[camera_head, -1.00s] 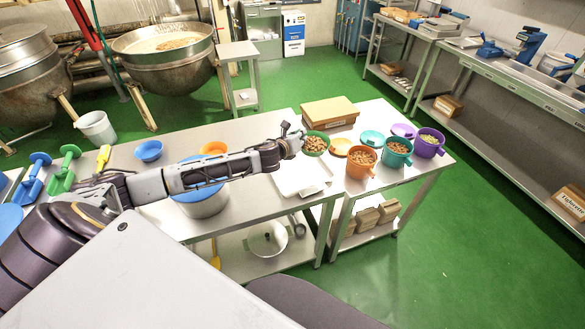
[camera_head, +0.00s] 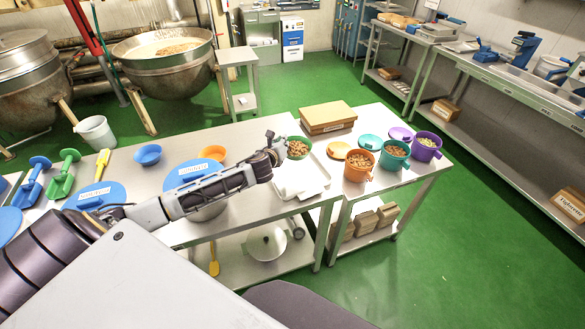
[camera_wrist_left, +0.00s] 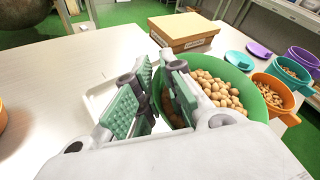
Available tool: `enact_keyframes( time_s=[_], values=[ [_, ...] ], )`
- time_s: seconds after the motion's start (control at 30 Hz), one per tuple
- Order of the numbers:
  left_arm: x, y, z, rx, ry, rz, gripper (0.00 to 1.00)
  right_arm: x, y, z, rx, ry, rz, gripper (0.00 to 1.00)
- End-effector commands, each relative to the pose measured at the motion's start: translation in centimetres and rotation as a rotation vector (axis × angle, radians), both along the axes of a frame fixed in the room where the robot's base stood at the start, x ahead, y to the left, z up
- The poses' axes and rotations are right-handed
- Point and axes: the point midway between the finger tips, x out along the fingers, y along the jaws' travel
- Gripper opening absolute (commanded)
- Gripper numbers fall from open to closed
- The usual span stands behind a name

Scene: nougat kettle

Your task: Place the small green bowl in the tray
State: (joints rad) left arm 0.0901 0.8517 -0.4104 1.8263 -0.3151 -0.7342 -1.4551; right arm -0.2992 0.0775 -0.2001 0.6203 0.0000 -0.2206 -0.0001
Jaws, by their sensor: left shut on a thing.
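The small green bowl (camera_head: 299,151), filled with brown nuts, is at the far edge of the white tray (camera_head: 318,182) in the head view. My left gripper (camera_head: 277,146) is shut on the bowl's left side. In the left wrist view, the gripper's green-padded fingers (camera_wrist_left: 155,100) are at the rim of the bowl (camera_wrist_left: 252,92), and part of the tray (camera_wrist_left: 101,97) shows behind and left of them. The fingers and wrist hide part of the bowl. I cannot tell whether its base touches the tray. My right gripper is not in view.
A cardboard box (camera_head: 327,118) stands just behind the bowl. To the right are orange (camera_head: 359,165), teal (camera_head: 395,155) and purple (camera_head: 426,147) containers with coloured lids nearby. A blue-lidded pot (camera_head: 198,176) stands left of the tray, partly behind my arm.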

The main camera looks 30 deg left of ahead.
Motion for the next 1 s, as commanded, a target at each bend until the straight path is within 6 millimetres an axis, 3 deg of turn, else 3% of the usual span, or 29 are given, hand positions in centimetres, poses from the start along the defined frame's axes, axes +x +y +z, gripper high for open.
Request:
enact_keyframes(
  time_s=[0.27, 0.67, 1.0],
  values=[
    [0.0, 0.0, -1.1, -0.002, 0.001, 0.001, 0.00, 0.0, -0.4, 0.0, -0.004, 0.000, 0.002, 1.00],
    [0.0, 0.0, -5.9, -0.002, 0.000, 0.000, 0.00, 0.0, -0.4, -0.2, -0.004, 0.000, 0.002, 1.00],
    [0.0, 0.0, -6.2, -0.001, -0.002, 0.000, 0.00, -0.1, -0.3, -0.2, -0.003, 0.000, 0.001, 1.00]
  ],
)
